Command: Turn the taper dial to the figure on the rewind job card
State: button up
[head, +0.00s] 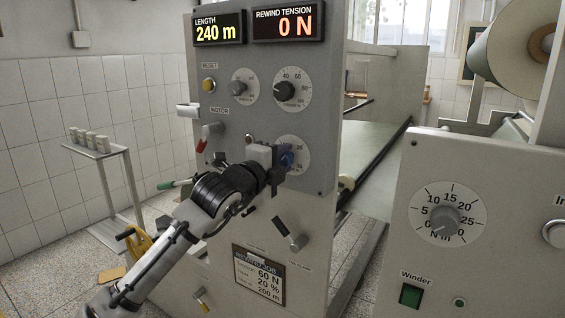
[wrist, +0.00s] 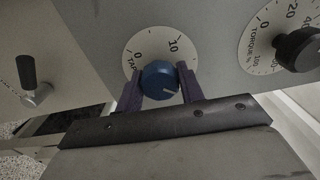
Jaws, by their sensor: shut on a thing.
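The taper dial's blue knob (wrist: 160,82) sits on a white scale disc (wrist: 150,43) marked 0 and 10 in the wrist view. A pale pointer line on the knob points to the lower right there; the figure it meets is hidden. My gripper (wrist: 158,76) is shut on the knob, one finger on each side. In the head view my gripper (head: 276,157) reaches the blue knob (head: 287,158) from the left and covers part of its disc (head: 299,149). The rewind job card (head: 259,275), low on the panel, shows 60 N, 20 % and 200 m.
A black-knobbed dial (head: 285,91) and a grey-knobbed dial (head: 237,88) sit above. The displays read length 240 m (head: 218,28) and rewind tension 0 N (head: 287,22). A red-tipped lever (head: 203,146) is left of my gripper. Another dial panel (head: 480,220) stands at right.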

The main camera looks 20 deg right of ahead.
jog(key=shift+m, duration=0.4)
jog(key=o, duration=1)
jog(key=b+v, duration=0.3)
jog(key=v, duration=1.1)
jog(key=shift+d, duration=0.1)
